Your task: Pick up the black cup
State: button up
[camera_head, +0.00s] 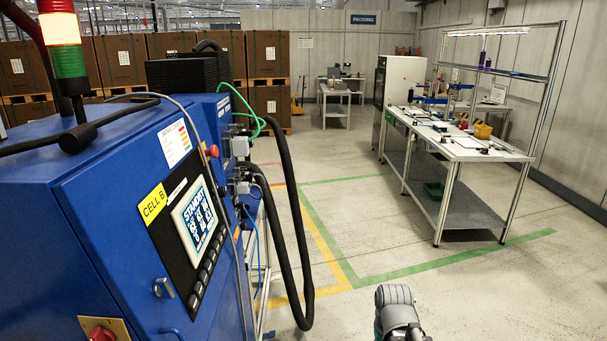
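I cannot make out a black cup in the head view. Several small dark items (484,150) lie on the workbench (458,148) at the right, too small to identify. A grey rounded part of my own arm shows at the bottom edge, right of centre. My gripper is not in view.
A blue machine cabinet (75,260) with a screen (195,216) fills the left. Thick black hoses (290,225) hang down its right side. Open floor (375,225) with green and yellow lines lies between cabinet and workbench. Boxes (268,55) stack behind; a farther table (337,90) stands back.

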aim_at(244, 215)
jog(key=u, duration=0.05)
jog(key=i, duration=2.2)
jog(key=u, duration=0.35)
